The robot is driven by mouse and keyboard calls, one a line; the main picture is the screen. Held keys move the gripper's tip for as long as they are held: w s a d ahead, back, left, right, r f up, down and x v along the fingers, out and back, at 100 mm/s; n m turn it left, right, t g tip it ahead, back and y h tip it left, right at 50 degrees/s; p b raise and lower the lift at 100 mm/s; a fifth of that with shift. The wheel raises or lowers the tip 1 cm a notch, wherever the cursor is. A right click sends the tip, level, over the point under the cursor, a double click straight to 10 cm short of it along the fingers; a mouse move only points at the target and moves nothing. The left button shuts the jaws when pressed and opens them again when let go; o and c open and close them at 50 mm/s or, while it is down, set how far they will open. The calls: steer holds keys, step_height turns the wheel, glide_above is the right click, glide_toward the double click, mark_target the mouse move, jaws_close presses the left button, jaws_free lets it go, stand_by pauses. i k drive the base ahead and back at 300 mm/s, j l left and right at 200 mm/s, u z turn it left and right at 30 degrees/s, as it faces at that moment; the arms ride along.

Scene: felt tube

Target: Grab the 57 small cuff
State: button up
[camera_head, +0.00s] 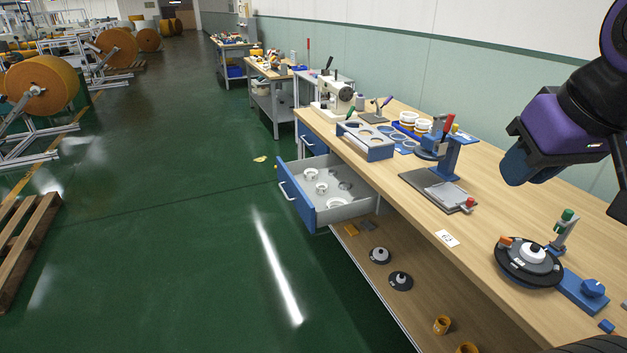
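No cuff can be made out by a number 57; any such marking is too small to read. An open blue-fronted drawer (298,205) under the bench holds several small white or pale ring-shaped pieces, among them one at the back (311,174), one in the middle (321,188) and a larger one at the front (337,203). Whether any is the cuff I cannot tell. My purple and black arm hangs at the upper right, above the bench and far right of the drawer. My gripper (522,168) shows only in part there; its fingers are not clear.
The wooden workbench (490,200) carries a blue-grey holed rack (367,142), a blue press stand (445,160), a round black fixture (528,262) and a number card (447,238). A lower shelf (350,222) holds black discs and orange rings. Green floor left of the drawer is clear.

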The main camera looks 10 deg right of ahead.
mark_target(321, 187)
steer(key=k+l, duration=0.1)
steer(key=k, duration=0.15)
steer(key=i+j, duration=0.35)
steer(key=i, duration=0.25)
steer(key=i+j+z, duration=0.1)
steer(key=i+j, duration=0.25)
steer(key=i, duration=0.3)
steer(key=i+j+z, duration=0.1)
steer(key=i+j, duration=0.3)
steer(key=i, duration=0.2)
steer(key=i+j, duration=0.45)
steer(key=i, duration=0.15)
